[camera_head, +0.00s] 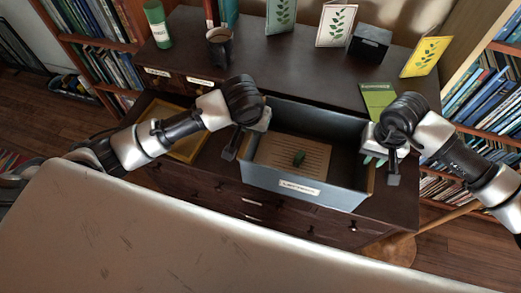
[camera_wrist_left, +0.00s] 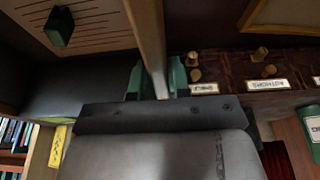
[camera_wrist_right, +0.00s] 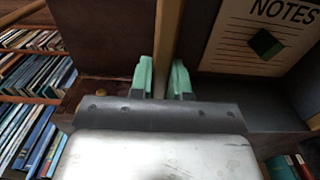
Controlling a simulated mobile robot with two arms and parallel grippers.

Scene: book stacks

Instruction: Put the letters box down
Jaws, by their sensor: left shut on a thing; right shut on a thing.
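The letters box (camera_head: 305,190) is a blue-grey open box with a white label on its front. My left gripper (camera_head: 245,140) is shut on the box's left wall (camera_wrist_left: 148,40). My right gripper (camera_head: 378,150) is shut on its right wall (camera_wrist_right: 167,40). The box is over the front part of the dark dresser (camera_head: 290,75); I cannot tell whether its underside touches anything. The label's writing is too small to read.
Behind the box stand several cards, including a yellow one (camera_head: 425,56), a black box (camera_head: 370,42), a dark cup (camera_head: 220,46) and a green can (camera_head: 157,24). A green booklet (camera_head: 378,97) lies close behind the box. Bookshelves flank the dresser.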

